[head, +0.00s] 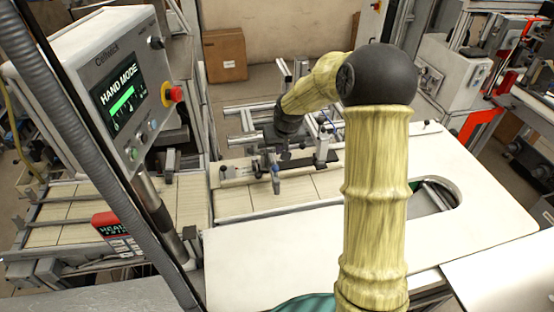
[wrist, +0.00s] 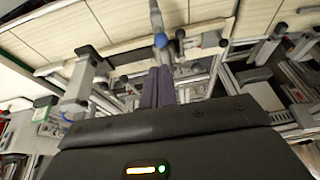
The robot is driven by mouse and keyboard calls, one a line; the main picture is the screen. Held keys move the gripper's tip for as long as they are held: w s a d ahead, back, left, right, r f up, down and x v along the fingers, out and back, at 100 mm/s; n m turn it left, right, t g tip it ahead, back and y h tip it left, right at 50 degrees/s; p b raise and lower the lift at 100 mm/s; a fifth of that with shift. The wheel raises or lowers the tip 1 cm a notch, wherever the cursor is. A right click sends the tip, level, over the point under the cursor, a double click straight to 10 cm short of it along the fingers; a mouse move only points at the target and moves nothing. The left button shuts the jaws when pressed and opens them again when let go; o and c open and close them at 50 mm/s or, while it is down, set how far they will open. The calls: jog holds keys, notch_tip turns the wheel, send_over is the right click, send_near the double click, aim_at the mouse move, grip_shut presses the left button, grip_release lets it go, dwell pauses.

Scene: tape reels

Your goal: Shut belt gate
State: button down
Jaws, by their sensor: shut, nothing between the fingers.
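The belt gate appears to be the pale bar (head: 238,172) lying along the near side of the rails behind the belt. A grey handle with a blue-grey tip (head: 276,182) stands out from it. In the wrist view the handle (wrist: 157,20) and its rounded blue tip (wrist: 160,41) are just beyond my fingertips. My gripper (wrist: 159,70) is shut and empty, its two dark purple fingers side by side. Whether the fingers touch the handle I cannot tell. In the head view my gripper is small and partly lost among the rails. The gate's hinge and latch are not clear.
A control box (head: 120,85) showing HAND MODE, with a red button (head: 173,95), stands at the left. The tiled belt (head: 75,212) runs across. A white worktop (head: 270,250) with an oval opening lies in front. Metal rails crowd the gripper.

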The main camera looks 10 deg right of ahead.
jog(key=p, duration=0.3)
send_over(277, 170)
notch_tip(277, 170, down, 7)
jog(key=shift+w, duration=0.15)
jog(key=shift+a+f, duration=0.15)
jog(key=shift+f, duration=0.2)
jog(key=shift+a+f, duration=0.1)
jog(key=shift+d+f, duration=0.1)
jog(key=shift+d, duration=0.4)
jog(key=f+b, duration=0.4)
jog(key=shift+a+f, duration=0.25)
jog(key=shift+f, duration=0.05)
jog(key=shift+s, duration=0.25)
